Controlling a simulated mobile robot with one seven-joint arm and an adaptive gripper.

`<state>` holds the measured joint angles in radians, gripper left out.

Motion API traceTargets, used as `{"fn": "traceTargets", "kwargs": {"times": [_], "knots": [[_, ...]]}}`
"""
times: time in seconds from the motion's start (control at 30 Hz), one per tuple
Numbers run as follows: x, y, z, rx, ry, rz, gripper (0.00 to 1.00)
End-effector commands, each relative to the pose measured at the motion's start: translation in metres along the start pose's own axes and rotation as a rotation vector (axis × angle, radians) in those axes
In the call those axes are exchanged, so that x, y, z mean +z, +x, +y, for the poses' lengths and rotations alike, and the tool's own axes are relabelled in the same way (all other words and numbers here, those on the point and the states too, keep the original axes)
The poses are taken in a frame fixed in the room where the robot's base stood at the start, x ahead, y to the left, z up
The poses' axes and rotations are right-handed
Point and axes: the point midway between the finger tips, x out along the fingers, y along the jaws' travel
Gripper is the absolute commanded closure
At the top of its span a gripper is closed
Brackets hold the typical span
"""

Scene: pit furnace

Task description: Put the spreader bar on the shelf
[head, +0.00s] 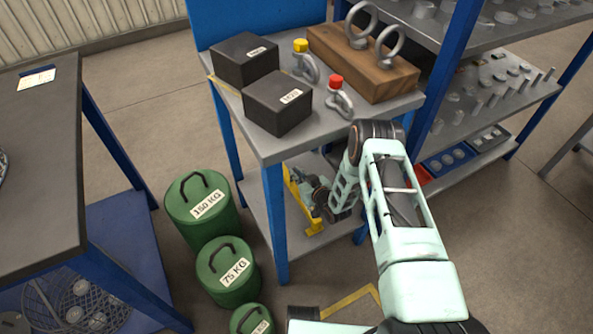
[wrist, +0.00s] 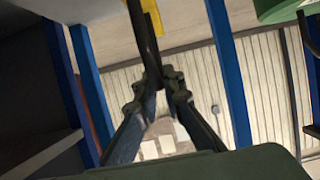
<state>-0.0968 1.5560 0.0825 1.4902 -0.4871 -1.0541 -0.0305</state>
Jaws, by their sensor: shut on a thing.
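The spreader bar is a yellow bar (head: 292,189) with a yellow foot-like end (head: 314,229). It shows in the head view over the lower shelf (head: 256,213) of the blue-legged bench. My gripper (head: 318,197) reaches in under the bench top and is shut on the bar. In the wrist view my fingertips (wrist: 157,87) meet at a dark, shaded length of bar (wrist: 143,40). Part of the bar is hidden behind my gripper. I cannot tell whether it touches the shelf.
The bench top (head: 265,146) above carries two black boxes, two shackles and a wooden block (head: 383,76) with eye bolts. Green weights (head: 203,215) stand on the floor at left. A blue rack (head: 455,60) stands close at right. A dark table (head: 40,170) is at far left.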

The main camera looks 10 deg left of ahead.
Motion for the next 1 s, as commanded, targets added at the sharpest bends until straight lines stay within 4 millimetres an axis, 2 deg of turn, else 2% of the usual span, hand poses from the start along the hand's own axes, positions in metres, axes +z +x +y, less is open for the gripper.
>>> {"fn": "traceTargets", "kwargs": {"times": [0.13, 0.5, 0.53, 0.67, 1.0], "knots": [[0.011, 0.008, 0.001, 0.000, -0.002, 0.011, 1.00], [0.013, 0.009, 0.001, 0.001, -0.002, 0.011, 1.00], [0.018, 0.008, 0.000, 0.000, 0.000, 0.000, 0.90], [0.018, 0.007, 0.000, 0.000, 0.000, 0.000, 0.75], [0.016, 0.006, 0.000, 0.000, 0.000, 0.000, 0.74]]}}
